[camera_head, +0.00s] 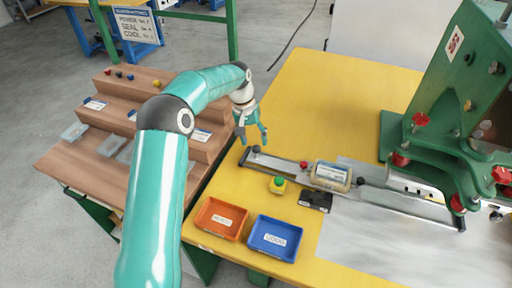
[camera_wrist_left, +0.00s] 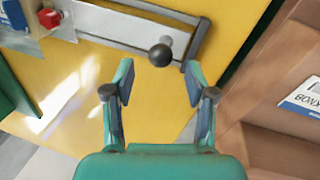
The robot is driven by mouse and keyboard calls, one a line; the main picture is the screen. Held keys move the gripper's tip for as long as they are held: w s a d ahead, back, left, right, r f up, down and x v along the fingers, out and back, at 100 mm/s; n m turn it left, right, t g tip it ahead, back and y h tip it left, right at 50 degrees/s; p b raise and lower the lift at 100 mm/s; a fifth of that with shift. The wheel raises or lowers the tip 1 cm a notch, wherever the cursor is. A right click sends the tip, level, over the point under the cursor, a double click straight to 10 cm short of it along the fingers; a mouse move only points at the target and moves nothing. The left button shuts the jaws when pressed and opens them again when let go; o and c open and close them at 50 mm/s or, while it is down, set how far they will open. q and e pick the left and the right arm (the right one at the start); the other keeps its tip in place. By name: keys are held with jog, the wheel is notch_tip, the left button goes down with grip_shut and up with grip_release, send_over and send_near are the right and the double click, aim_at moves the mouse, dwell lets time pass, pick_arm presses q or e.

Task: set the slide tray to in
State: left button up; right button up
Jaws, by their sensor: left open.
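The slide tray (camera_head: 285,165) is a long pale metal strip in a dark rail frame on the yellow table. It lies to the left of the green press, and a clear container with a label (camera_head: 331,176) sits on it outside the press. A black ball knob (camera_head: 256,149) is at its left end; the knob also shows in the left wrist view (camera_wrist_left: 160,55). My left gripper (camera_head: 253,138) is open and empty, close to the knob. In the left wrist view the knob appears just beyond the open fingertips (camera_wrist_left: 159,82), between them. My right gripper is not in view.
The green press (camera_head: 450,95) with red knobs stands at the right. In front of the rail are a green button (camera_head: 279,182), a black box (camera_head: 316,201), an orange bin (camera_head: 221,219) and a blue bin (camera_head: 274,238). A wooden stepped shelf (camera_head: 105,120) is left. The table behind the rail is clear.

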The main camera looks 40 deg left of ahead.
aim_at(256, 146)
pick_arm(q)
jog(key=shift+w+d+f, duration=0.1)
jog(key=shift+d+f, duration=0.05)
jog(key=shift+f, duration=0.8)
jog(key=shift+d+f, duration=0.15)
jog(key=shift+f, duration=0.8)
grip_shut()
